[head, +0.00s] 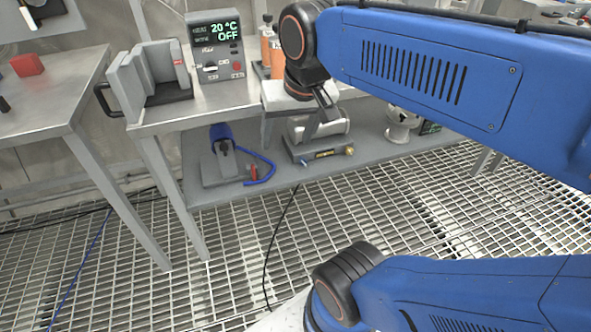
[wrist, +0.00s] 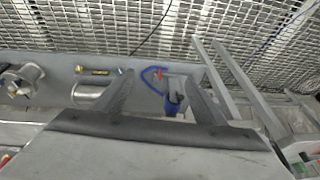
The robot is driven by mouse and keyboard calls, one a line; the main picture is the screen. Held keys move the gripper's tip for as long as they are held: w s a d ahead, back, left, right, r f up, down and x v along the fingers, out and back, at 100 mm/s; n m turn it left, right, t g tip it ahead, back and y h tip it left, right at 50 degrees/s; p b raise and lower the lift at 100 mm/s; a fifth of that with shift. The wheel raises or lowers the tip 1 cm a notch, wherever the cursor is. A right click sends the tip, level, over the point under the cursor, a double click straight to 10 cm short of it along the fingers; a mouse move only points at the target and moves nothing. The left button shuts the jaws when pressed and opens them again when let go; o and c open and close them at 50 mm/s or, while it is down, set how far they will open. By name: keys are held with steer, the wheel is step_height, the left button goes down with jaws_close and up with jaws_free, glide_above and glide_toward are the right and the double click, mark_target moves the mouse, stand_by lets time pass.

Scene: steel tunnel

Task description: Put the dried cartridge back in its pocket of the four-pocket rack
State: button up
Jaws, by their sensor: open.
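My gripper (head: 318,118) hangs in front of the bench's edge, above the lower shelf. In the wrist view its two dark fingers (wrist: 160,75) are spread apart with nothing between them. Orange cylinders (head: 267,48) stand on the bench beside the control box, partly hidden behind my arm. I cannot tell whether they are cartridges or whether what holds them is the four-pocket rack. No dried cartridge can be made out for certain in either view.
A control box (head: 215,48) reading 20 °C and OFF stands beside a grey open device (head: 152,80) with a black handle. The lower shelf holds a blue-hosed device (head: 224,160) and a metal cylinder unit (head: 322,140). A red block (head: 27,65) lies on the left table.

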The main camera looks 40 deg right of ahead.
steer(key=s+a+f+n, duration=0.1)
steer(key=s+f+n, duration=0.2)
steer(key=f, duration=0.4)
steer(key=shift+s+n+t, duration=0.3)
steer(key=shift+s+t, duration=0.1)
steer(key=shift+s, duration=0.3)
steer(key=shift+r, duration=0.1)
